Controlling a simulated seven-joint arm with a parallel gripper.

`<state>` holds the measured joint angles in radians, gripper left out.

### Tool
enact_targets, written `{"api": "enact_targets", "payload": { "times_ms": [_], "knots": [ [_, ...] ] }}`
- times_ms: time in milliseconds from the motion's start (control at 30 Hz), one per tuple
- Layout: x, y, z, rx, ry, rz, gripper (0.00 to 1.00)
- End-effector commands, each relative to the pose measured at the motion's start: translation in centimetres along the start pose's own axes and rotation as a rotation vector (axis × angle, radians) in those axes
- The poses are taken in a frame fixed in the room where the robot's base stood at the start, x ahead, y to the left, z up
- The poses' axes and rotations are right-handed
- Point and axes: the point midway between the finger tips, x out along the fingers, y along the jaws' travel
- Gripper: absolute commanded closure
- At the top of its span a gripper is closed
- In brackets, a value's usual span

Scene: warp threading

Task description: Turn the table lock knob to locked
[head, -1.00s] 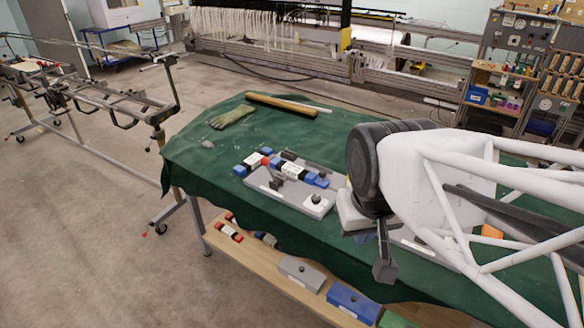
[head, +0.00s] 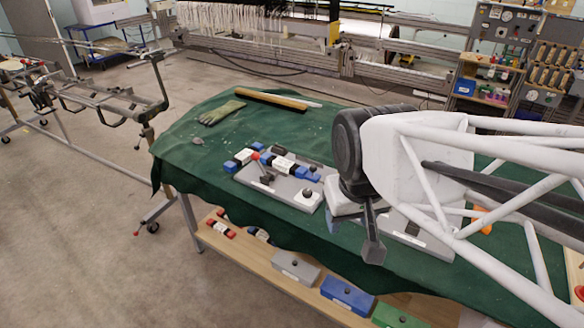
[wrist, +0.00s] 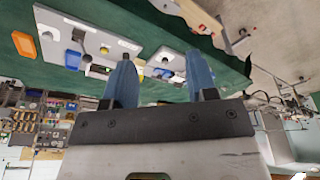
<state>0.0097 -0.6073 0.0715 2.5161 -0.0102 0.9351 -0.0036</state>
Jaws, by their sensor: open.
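A black round knob (head: 308,194) stands on the right end of a light grey plate (head: 285,190) on the green-covered table. I cannot read its label or tell its lock position. A lever with a red ball (head: 255,156) rises from the same plate, left of the knob. My gripper (wrist: 160,78) is open and empty, its two blue-grey fingers apart in the wrist view. In the head view it hangs to the right of the knob, clear of it, partly hidden by my own arm. The wrist view also shows a plate (wrist: 60,45) with a yellow knob (wrist: 104,50).
Blue, white and black blocks (head: 285,164) line the plate's back edge. Boxes, including a blue one (head: 346,294), sit on the lower shelf. The green cloth (head: 195,150) at left is mostly clear.

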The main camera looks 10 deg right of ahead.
Motion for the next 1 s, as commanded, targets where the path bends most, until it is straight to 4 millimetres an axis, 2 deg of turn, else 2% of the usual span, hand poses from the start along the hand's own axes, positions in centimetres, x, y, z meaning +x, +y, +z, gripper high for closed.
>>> {"api": "enact_targets", "payload": {
  "times_ms": [467, 767, 1000],
  "knots": [
    [2.6, 0.4, -7.9, -0.12, -0.051, -0.004, 0.38],
    [5.5, 0.9, -13.3, -0.205, -0.082, -0.01, 0.38],
    [8.4, 1.2, -17.5, -0.273, -0.108, -0.017, 0.38]
  ]
}}
